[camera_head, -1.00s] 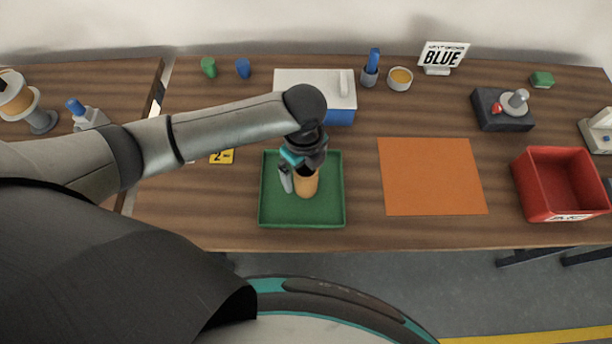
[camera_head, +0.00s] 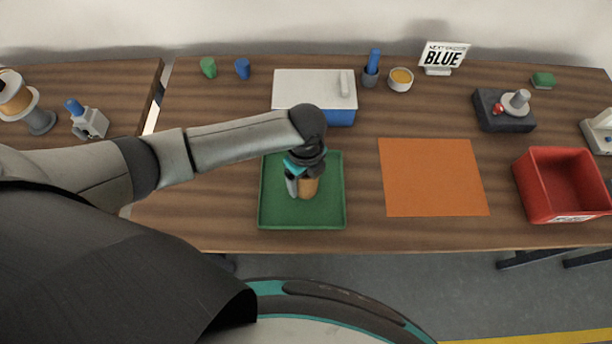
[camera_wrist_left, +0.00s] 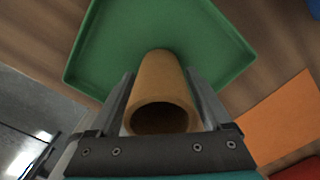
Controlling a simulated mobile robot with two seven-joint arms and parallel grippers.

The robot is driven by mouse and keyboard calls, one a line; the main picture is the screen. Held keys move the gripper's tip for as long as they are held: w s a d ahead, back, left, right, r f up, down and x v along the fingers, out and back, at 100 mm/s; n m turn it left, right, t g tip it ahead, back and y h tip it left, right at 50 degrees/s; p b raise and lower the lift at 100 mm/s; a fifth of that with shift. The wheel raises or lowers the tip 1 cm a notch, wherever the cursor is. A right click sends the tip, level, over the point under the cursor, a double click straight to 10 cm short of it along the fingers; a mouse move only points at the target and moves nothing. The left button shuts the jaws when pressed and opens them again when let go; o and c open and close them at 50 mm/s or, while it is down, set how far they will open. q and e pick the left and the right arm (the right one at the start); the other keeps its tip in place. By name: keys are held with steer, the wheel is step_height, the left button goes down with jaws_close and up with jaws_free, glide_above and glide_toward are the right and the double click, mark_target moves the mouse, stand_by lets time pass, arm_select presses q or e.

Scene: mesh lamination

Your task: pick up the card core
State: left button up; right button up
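The card core (camera_head: 309,187) is a tan cardboard tube standing upright in a shallow green tray (camera_head: 333,216). In the left wrist view the card core (camera_wrist_left: 160,85) shows its hollow near end, between my two fingers. My left gripper (camera_head: 302,186) points down at it from above, and the wrist hides the core's top in the head view. In the left wrist view my left gripper (camera_wrist_left: 161,90) has one finger on each side of the core, with narrow gaps showing; it looks open around it. My right gripper is not in view.
An orange sheet (camera_head: 432,177) lies right of the tray, then a red bin (camera_head: 538,197). A white-lidded blue box (camera_head: 305,90) stands behind the tray. A cup with a blue pen (camera_head: 370,75), a round dish (camera_head: 400,79) and a "BLUE" sign (camera_head: 443,57) stand farther back.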

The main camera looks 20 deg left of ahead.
arm_select(q)
steer(key=c, duration=1.1)
steer(key=shift+r, duration=0.1)
